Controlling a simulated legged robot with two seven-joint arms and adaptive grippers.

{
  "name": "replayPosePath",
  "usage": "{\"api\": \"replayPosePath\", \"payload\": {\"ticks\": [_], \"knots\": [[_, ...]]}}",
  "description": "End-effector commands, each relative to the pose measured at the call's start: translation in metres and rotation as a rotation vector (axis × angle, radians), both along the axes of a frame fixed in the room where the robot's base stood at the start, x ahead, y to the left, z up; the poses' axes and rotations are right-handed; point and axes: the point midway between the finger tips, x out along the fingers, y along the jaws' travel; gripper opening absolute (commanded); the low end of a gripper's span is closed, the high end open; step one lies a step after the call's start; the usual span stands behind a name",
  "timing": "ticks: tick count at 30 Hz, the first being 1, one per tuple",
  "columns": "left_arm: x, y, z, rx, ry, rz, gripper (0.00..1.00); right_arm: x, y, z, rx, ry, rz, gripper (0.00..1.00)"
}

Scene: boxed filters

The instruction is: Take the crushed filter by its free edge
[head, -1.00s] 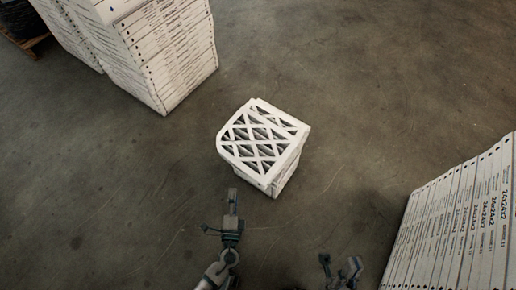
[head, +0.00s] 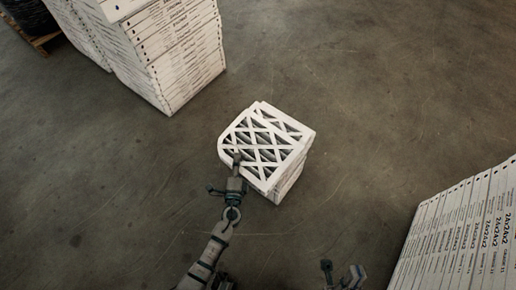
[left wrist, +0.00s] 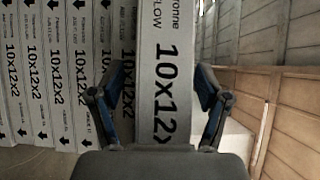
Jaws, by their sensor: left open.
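The crushed filter (head: 262,133) is the top one on a small white stack (head: 287,183) in the middle of the floor in the head view. It has a white lattice face and a rounded left corner. My left gripper (head: 237,158) is at its near left edge. In the left wrist view a white filter edge marked 10x12 (left wrist: 165,75) lies between the two spread fingers of the left gripper (left wrist: 160,95), with a gap on each side. Whether the fingers overlap the edge in depth is unclear. My right gripper (head: 343,274) is low in the head view, away from the stack.
A tall stack of white boxed filters (head: 180,60) stands at the upper left, and another (head: 460,235) at the lower right. A dark item on a wooden pallet (head: 42,42) is at the far upper left corner. Bare concrete floor lies around the small stack.

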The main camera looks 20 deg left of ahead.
Motion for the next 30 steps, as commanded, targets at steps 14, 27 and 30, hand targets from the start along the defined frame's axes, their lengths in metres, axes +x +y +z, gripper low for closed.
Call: {"api": "replayPosePath", "payload": {"ticks": [14, 27, 30], "knots": [[0.002, 0.001, 0.000, 0.000, 0.000, 0.000, 0.19, 0.001, -0.001, 0.002, 0.002, -0.002, -0.003, 0.00], [0.002, 0.001, 0.008, -0.002, -0.002, 0.000, 0.07, -0.002, -0.001, 0.006, 0.003, -0.005, -0.004, 0.00], [0.003, 0.001, 0.020, 0.000, -0.006, 0.000, 0.07, -0.006, -0.001, 0.014, 0.005, -0.018, -0.003, 0.00]]}}
